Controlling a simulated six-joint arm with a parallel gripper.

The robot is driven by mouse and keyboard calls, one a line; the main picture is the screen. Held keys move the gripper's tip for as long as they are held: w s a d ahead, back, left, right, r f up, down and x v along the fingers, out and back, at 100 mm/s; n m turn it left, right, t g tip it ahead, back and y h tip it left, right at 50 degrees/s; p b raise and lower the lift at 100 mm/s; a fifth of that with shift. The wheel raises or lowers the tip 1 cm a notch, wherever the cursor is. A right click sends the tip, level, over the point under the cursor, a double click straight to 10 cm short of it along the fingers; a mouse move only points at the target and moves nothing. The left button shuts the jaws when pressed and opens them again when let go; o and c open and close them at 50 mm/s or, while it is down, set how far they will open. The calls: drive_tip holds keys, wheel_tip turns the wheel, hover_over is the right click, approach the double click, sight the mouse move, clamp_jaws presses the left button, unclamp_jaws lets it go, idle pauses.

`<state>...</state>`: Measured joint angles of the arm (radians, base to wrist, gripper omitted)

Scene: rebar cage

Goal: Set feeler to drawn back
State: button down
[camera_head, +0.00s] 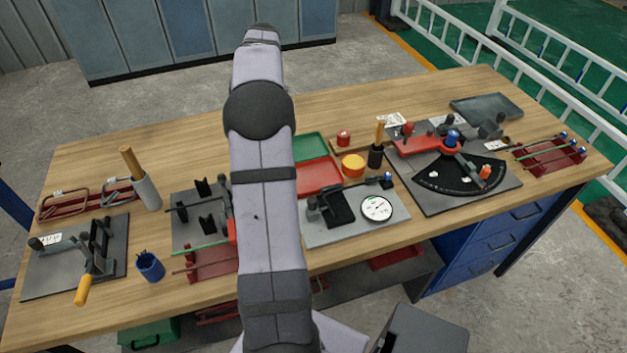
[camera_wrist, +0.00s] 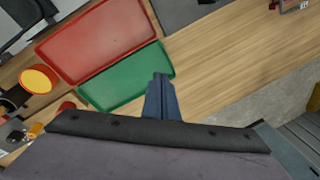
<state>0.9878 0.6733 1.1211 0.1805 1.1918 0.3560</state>
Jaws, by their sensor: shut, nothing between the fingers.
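A white dial gauge (camera_head: 376,207) lies on a grey plate (camera_head: 330,233) right of my arm in the head view. A thin rod with a blue knob (camera_head: 388,180) runs beside a black block (camera_head: 338,206) on this plate. It may be the feeler, but its setting is too small to tell.
A red tray (camera_head: 318,176), a yellow round container (camera_head: 353,164) and a wooden-handled tool (camera_head: 377,150) stand behind the gauge plate. A protractor fixture (camera_head: 460,175) is to the right. A clamp fixture (camera_head: 75,265) and blue cup (camera_head: 150,266) are left. The back-left tabletop (camera_head: 190,140) is clear.

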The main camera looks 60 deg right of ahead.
drive_tip(key=s+r+m+y+p, duration=0.3)
drive_tip(key=s+m, duration=0.5)
drive_tip(key=s, duration=1.9)
drive_tip(key=shift+y, duration=0.6)
drive_tip(key=x, duration=0.3)
drive_tip(key=p+x, duration=0.1)
drive_tip(key=x, duration=0.2)
drive_tip(key=d+p+x, duration=0.1)
drive_tip(key=x, duration=0.3)
drive_tip(key=shift+f, duration=0.3)
drive_tip(key=shift+w+a+f+p, duration=0.1)
drive_tip(key=shift+w+a+p, duration=0.25)
drive_tip(key=shift+a, duration=0.2)
drive_tip(key=shift+w+a+f+p, duration=0.15)
drive_tip(key=shift+w+a+p, duration=0.1)
drive_tip(key=shift+a+p, duration=0.25)
drive_tip(key=shift+w+a+f, duration=0.15)
drive_tip(key=shift+w+a, duration=0.3)
drive_tip(key=shift+a, duration=0.3)
